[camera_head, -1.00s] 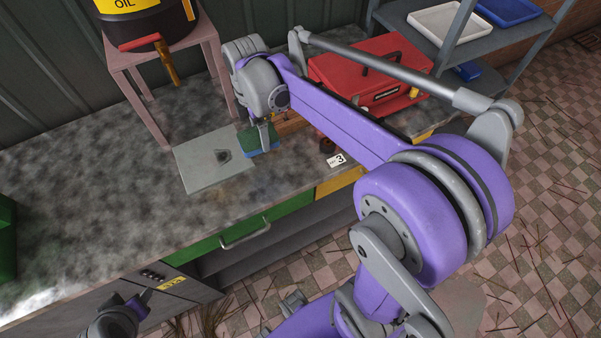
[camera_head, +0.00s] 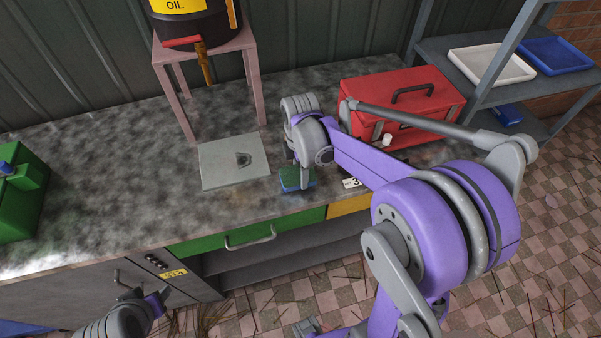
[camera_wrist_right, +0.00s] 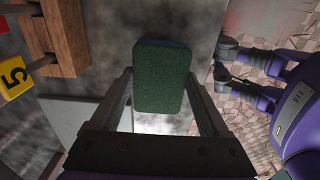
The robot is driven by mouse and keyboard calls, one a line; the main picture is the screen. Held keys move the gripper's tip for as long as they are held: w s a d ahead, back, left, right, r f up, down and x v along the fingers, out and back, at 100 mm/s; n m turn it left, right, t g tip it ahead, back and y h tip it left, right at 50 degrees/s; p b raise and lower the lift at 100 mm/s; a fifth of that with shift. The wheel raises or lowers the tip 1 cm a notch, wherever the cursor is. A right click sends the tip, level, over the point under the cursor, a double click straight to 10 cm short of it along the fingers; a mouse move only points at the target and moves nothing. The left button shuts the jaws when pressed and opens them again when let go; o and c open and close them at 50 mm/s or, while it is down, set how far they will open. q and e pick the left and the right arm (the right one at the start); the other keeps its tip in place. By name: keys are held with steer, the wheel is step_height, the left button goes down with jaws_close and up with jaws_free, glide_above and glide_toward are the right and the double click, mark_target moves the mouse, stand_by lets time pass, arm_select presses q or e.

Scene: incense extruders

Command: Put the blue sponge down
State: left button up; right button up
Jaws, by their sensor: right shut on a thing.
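The blue sponge (camera_head: 291,183), with a dark green upper face, is near the front edge of the worktop in the head view. My right gripper (camera_head: 303,180) points down and is shut on it. In the right wrist view the sponge's green face (camera_wrist_right: 163,78) fills the space between the two fingers, with a thin blue edge at its far end. I cannot tell whether its underside touches the worktop (camera_head: 110,200). My left gripper (camera_head: 140,296) is low at the left, in front of the cabinet and away from the sponge; its opening is unclear.
A grey plate (camera_head: 220,172) lies left of the sponge. A number 3 tag (camera_head: 351,183) lies to its right. A red toolbox (camera_head: 365,90) and a pink stand (camera_head: 250,85) with an oil drum are behind. A wooden block (camera_wrist_right: 66,35) shows in the wrist view. The worktop's left is mostly clear.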

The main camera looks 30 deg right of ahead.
steer(key=shift+f, duration=0.65)
steer(key=shift+f, duration=0.2)
steer(key=o, duration=1.3)
steer(key=shift+r, duration=0.2)
step_height(320, 180, up, 12)
steer(key=p, duration=0.1)
steer(key=shift+s+a+f+m+t, duration=1)
steer(key=shift+s+a+m, duration=0.25)
steer(key=shift+s+m, duration=1.2)
steer(key=shift+s+a+f+m+t, duration=0.95)
steer(key=shift+s+a+m, duration=0.3)
steer(key=shift+s+m, duration=1.15)
steer(key=shift+s+a+f+m+t, duration=1.15)
steer(key=shift+s+m, duration=0.95)
steer(key=shift+m, duration=0.65)
